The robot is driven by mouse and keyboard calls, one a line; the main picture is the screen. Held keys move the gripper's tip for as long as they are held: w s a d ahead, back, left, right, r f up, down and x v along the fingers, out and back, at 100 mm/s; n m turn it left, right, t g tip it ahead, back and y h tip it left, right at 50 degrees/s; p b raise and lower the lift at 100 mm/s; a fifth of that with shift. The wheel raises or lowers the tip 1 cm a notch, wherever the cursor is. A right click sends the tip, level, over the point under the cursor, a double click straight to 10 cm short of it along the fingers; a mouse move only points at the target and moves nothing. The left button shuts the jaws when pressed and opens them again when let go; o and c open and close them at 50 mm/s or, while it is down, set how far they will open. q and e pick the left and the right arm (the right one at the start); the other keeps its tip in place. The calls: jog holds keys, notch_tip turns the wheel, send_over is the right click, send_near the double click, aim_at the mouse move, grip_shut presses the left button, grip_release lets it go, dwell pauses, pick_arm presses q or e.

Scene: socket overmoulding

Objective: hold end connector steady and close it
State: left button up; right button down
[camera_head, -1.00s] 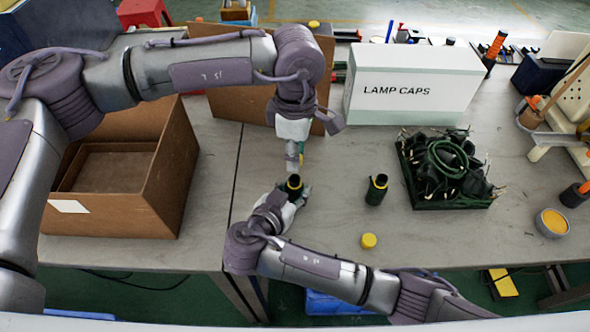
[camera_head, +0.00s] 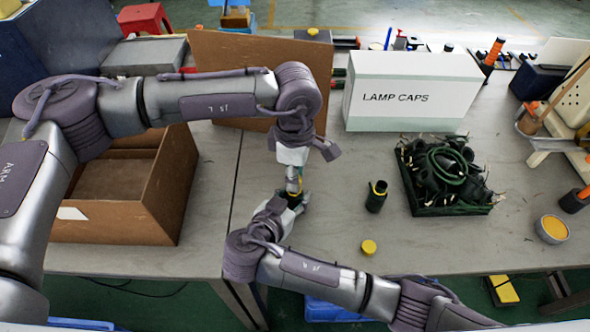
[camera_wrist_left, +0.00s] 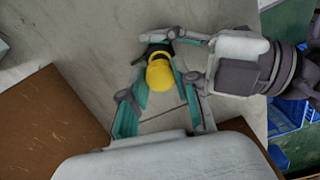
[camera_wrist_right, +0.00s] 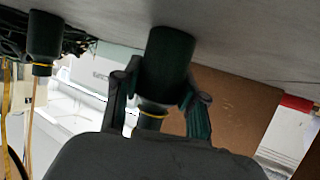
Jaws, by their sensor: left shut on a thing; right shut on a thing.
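A dark green end connector (camera_wrist_right: 165,62) stands between the fingers of my right gripper (camera_wrist_right: 160,105), which is shut on its body; a yellow band shows at its upper end. In the head view the right gripper (camera_head: 295,203) comes from below and hides most of this connector. My left gripper (camera_head: 294,180) is directly above it, pointing down. In the left wrist view a yellow cap (camera_wrist_left: 160,72) sits between the left gripper's fingertips, at the top of the dark connector. The left gripper is shut on this cap. Whether the cap is fully seated cannot be told.
A second dark connector (camera_head: 376,196) stands just right of the grippers. A loose yellow cap (camera_head: 369,247) lies near the table's front. A green tray (camera_head: 452,211) of dark cables, a LAMP CAPS box (camera_head: 411,95) and an open brown box (camera_head: 125,215) stand around.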

pick_arm(q)
jog(key=shift+f, duration=0.35)
jog(key=shift+f, duration=0.6)
dwell(0.3)
jog(key=m, duration=1.4)
jog(key=shift+a, duration=0.1)
jog(key=m, duration=1.1)
jog(key=shift+a+m, duration=0.1)
jog(key=shift+m, duration=0.2)
jog(key=m, duration=0.3)
jog(key=shift+m, duration=0.3)
